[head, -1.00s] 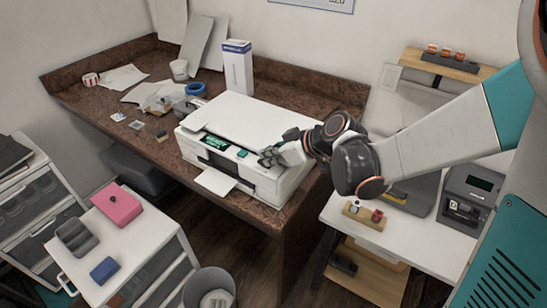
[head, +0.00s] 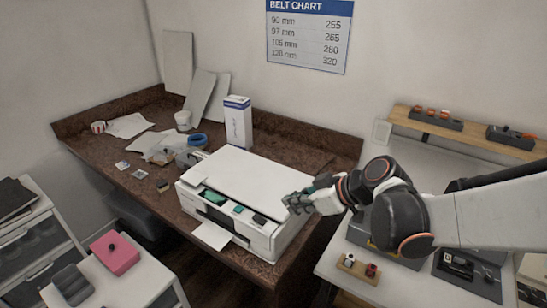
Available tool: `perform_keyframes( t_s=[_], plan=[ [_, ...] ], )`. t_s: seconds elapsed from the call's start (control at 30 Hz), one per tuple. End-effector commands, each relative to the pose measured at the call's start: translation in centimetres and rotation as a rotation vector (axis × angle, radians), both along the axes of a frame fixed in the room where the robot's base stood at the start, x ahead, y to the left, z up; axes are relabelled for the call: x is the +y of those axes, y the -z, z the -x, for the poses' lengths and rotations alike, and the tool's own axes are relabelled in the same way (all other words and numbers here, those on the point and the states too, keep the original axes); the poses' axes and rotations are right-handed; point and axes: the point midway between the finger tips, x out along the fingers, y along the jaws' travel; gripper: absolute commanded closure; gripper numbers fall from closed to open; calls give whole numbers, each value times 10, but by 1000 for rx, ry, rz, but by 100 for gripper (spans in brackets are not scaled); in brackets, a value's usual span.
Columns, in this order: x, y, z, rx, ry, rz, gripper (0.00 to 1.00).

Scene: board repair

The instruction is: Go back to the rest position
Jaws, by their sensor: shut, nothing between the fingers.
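My gripper (head: 297,202) is shut and empty. It is at the right end of the white printer (head: 262,180), in front of or above its right edge in the picture; I cannot tell the exact gap. My arm comes in from the right and hides part of the right-hand bench. The printer stands on the brown desk (head: 85,141) with its front tray out, and a green board (head: 213,196) shows in its front opening.
A white box (head: 238,122) and blue tape (head: 197,140) stand behind the printer. A wall shelf (head: 470,138) is at the right. A white bench with a small holder (head: 357,267) lies below my arm. A pink box (head: 114,253) sits on the left drawer unit.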

Motion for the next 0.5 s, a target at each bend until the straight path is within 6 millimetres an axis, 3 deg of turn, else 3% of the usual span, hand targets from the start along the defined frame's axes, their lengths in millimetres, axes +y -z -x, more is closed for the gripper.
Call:
perform_keyframes(
  t_s=[0.23,0.5],
  plan=[
    [-7,0,16,59,77,23,100],
    [-34,1,65,194,341,84,100]
  ],
)
